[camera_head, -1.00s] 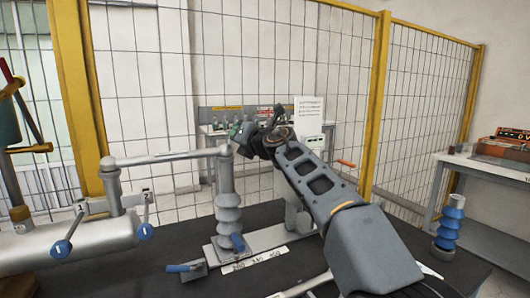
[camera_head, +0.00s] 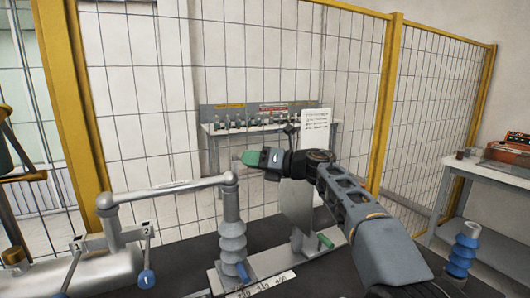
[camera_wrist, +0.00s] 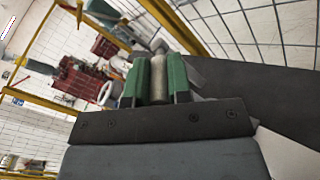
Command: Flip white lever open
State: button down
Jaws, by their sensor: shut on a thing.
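My gripper (camera_head: 246,158) has green fingers and points left in the head view. It is just above and right of the free end of a long pale grey lever bar (camera_head: 170,188), with a gap visible there. In the wrist view the green fingers (camera_wrist: 157,80) are shut on a pale rod (camera_wrist: 158,80) with a rounded tip. I cannot tell whether this rod is the white lever; the head view hides it. The bar's end is by the top of a ribbed grey-blue bushing (camera_head: 232,240).
A grey tank (camera_head: 95,268) with blue-knobbed levers is at left. A yellow-framed mesh fence (camera_head: 390,95) and a bench (camera_head: 262,128) are behind.

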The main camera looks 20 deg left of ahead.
dwell(0.4)
jog(key=c, duration=1.1)
grip_release()
jog(key=shift+o, duration=0.2)
notch_tip(320, 180, up, 3)
jog(key=shift+r+p, duration=0.2)
jog(key=shift+p, duration=0.5)
jog(key=s+d+r+b, duration=0.2)
jog(key=s+d+r, duration=0.6)
jog(key=s, duration=0.3)
jog(key=shift+d+r, duration=0.15)
jog(key=shift+r, duration=0.65)
jog(key=shift+s, duration=0.1)
